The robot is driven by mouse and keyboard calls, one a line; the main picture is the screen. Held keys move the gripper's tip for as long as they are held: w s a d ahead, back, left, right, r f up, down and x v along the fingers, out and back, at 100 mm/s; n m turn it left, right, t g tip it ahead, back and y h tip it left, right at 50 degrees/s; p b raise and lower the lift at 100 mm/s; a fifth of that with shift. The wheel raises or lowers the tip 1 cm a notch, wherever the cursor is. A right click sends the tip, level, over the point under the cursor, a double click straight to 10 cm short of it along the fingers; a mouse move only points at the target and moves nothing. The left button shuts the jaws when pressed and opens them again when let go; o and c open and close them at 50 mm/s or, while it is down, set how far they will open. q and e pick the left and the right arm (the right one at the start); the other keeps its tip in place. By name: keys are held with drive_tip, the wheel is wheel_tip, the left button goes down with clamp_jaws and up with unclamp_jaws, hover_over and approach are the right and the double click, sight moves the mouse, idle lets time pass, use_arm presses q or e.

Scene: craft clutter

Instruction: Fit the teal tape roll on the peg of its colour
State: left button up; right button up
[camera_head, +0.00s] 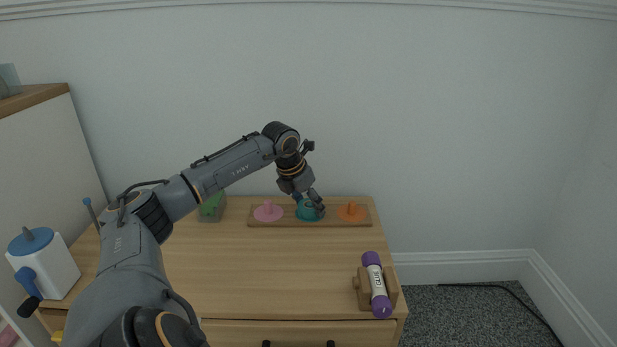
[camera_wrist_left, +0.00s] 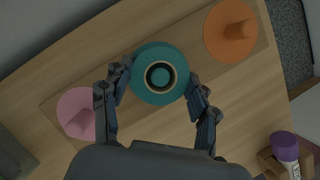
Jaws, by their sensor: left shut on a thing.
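The teal tape roll (camera_wrist_left: 143,88) has a tan inner core, and my left gripper (camera_wrist_left: 159,88) is shut on it, one finger on each side. The teal peg (camera_wrist_left: 160,77) shows inside the roll's hole with a dark gap around it, so the roll looks lined up over the peg. I cannot tell whether it rests fully on its base. In the head view the roll (camera_head: 309,213) is at the middle of the wooden peg board (camera_head: 332,222), partly hidden by my left gripper (camera_head: 311,204). My right gripper is not in view.
A pink peg (camera_head: 268,208) stands left of the roll and an orange peg (camera_head: 351,209) right of it. A green block-like thing (camera_head: 211,209) is behind my arm. A purple-ended roller (camera_head: 376,283) lies on a wooden stand at the front right. The middle tabletop is clear.

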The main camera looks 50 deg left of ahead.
use_arm(q)
drive_tip(key=shift+f, duration=0.15)
drive_tip(key=o, duration=1.2)
drive_tip(key=v, duration=1.2)
